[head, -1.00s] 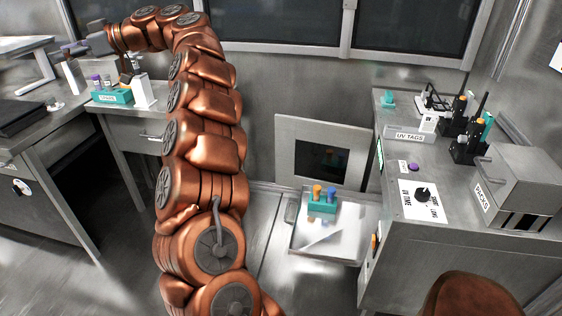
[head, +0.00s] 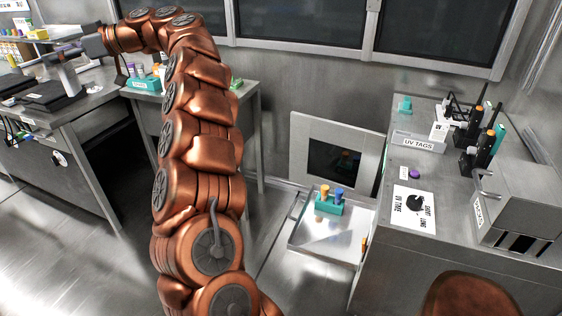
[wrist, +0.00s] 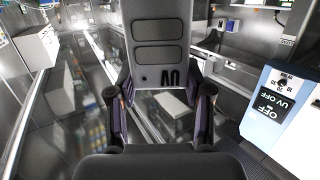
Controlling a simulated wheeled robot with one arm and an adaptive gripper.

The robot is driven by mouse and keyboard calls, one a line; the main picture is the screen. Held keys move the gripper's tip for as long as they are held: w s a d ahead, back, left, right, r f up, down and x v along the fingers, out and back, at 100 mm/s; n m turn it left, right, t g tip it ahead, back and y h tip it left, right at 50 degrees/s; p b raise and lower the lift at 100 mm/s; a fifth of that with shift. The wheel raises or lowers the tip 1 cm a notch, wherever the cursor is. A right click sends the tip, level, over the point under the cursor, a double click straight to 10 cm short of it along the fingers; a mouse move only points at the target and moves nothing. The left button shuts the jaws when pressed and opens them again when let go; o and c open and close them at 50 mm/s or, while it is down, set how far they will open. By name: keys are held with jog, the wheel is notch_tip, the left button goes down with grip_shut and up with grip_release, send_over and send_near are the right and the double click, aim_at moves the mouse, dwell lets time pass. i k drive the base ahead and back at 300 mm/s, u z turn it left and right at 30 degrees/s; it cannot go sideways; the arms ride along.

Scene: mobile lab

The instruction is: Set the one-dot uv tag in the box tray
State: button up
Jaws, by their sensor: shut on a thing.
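My gripper (wrist: 159,93) is shut on a grey slab-like device (wrist: 158,42) that stands out ahead of its fingers in the wrist view. The device has two dark rounded windows, one small dot and a dark mark low on its face, and looks like the uv tag. In the head view my gripper (head: 60,54) is at the upper left, above the left bench; the held device is too small to tell there. A silver tray (head: 300,236) lies low before a wall hatch, holding a teal rack. I cannot tell whether it is the box tray.
A UV TAGS holder (head: 417,143) and black handsets (head: 476,148) stand on the right bench, with a PACKS box (head: 520,200). A teal rack (head: 143,84) with vials sits on the left bench. A blue-white unit marked UV OFF (wrist: 277,105) is at the wrist view's right.

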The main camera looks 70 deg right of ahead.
aim_at(317, 244)
jog(key=u, duration=0.1)
jog(key=k, duration=1.1)
jog(key=z, duration=0.15)
